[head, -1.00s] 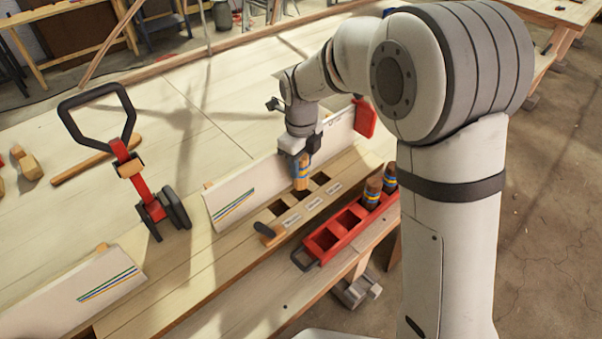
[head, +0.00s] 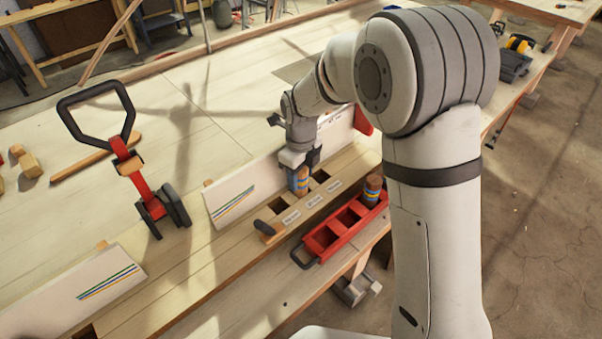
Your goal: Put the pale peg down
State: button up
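My gripper (head: 298,167) points down over the wooden block with square holes (head: 248,251). It is shut on the pale peg (head: 299,184), a tan peg with blue and yellow bands. The peg is upright at the block's middle hole and covers it. How far its lower end is inside the hole, I cannot tell. The holes to the left (head: 277,205) and right (head: 321,176) of it show dark and empty. White labels (head: 291,217) lie along the block beside the holes.
A red tray (head: 322,241) stands in front of the block, with a darker banded peg (head: 372,189) at its right end. A white board (head: 232,197) stands behind the block. A red tool with a black handle (head: 142,180) stands at left. My arm hides the tray's far end.

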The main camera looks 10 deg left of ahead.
jog(key=shift+o, duration=0.7)
jog(key=shift+r, duration=0.1)
jog(key=shift+r+p, duration=0.25)
jog(key=shift+p, duration=0.05)
notch_tip(320, 180, up, 12)
jog(key=b, duration=0.1)
jog(key=s+d+r+n+t, duration=0.1)
jog(key=s+d+r+n, duration=0.1)
jog(key=s+d+n, duration=0.45)
jog(key=s+d+r+n, duration=0.15)
jog(key=d+n, duration=0.25)
jog(key=d, duration=0.5)
jog(key=s+d+f+n+t, duration=0.2)
jog(key=s+d+n, duration=0.8)
jog(key=n, duration=0.3)
jog(key=shift+s, duration=0.8)
jog(key=shift+r, duration=0.1)
